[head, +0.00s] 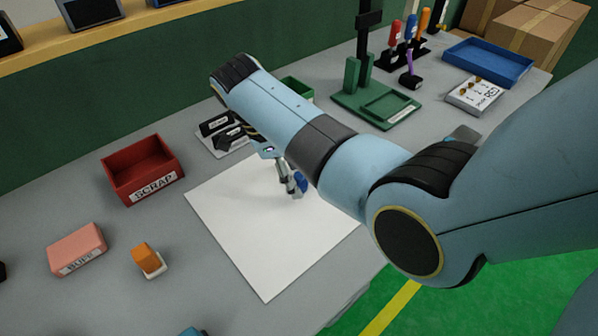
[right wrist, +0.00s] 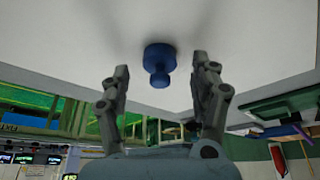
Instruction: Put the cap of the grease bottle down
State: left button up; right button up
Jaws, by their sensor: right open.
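The blue cap (right wrist: 160,60) has a wide round part and a narrower knob. In the right wrist view it rests against the white sheet (right wrist: 60,40), between the fingertips, with a gap on both sides. My right gripper (right wrist: 161,72) is open around it, touching neither side. In the head view, the cap (head: 301,182) shows as a small blue patch beside the fingers of my right gripper (head: 290,180), over the white sheet (head: 250,240). My right arm hides part of the sheet. I cannot make out a grease bottle.
A red SCRAP bin (head: 142,168), a pink block (head: 77,248) and an orange block (head: 147,257) stand left of the sheet. Black clips on a plate (head: 222,132), a green stand (head: 375,105) and a blue tray (head: 487,62) are farther back. The sheet's front is bare.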

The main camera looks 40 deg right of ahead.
jog(key=shift+d+f, duration=0.15)
jog(key=shift+f, duration=0.2)
jog(key=c, duration=0.9)
